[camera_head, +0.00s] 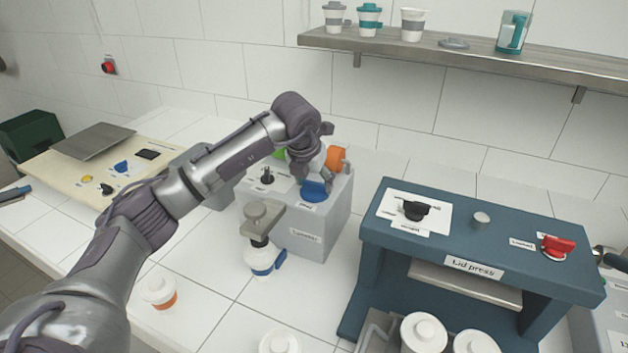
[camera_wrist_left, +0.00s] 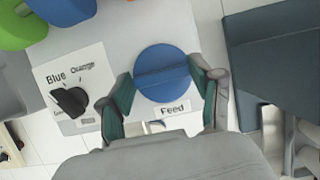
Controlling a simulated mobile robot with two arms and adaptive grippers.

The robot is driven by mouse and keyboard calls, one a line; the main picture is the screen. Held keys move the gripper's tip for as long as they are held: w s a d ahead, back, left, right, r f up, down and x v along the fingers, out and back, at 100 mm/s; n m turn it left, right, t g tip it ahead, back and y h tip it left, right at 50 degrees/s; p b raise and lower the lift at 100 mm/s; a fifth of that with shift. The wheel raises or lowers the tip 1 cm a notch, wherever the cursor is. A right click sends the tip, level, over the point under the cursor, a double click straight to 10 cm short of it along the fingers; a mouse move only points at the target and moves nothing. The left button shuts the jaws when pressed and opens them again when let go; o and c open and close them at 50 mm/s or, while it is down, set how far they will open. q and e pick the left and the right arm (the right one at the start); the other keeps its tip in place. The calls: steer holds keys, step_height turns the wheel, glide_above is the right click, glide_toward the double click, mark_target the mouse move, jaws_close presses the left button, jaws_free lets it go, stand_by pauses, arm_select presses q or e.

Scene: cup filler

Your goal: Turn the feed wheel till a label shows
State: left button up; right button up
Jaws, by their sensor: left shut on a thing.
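The blue feed wheel (camera_head: 314,192) sits on top of the grey labeller box (camera_head: 325,225). In the left wrist view the wheel (camera_wrist_left: 162,73) is round with a raised bar across it, above a "Feed" tag (camera_wrist_left: 174,109). My left gripper (camera_head: 316,182) comes down over it; in the wrist view its fingers (camera_wrist_left: 163,90) stand one on each side of the wheel, shut on it. A white part shows just below the tag, mostly hidden by my gripper; I cannot tell whether it is a label. My right gripper is not in view.
A black selector knob (camera_wrist_left: 72,101) is left of the wheel. Green and orange (camera_head: 336,158) parts stand behind it. A white lidded cup (camera_head: 262,260) stands at the labeller's front. The blue lid press (camera_head: 470,250) is to the right, and several other cups stand nearby.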

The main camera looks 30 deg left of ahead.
arm_select(q)
steer(key=shift+m, duration=0.3)
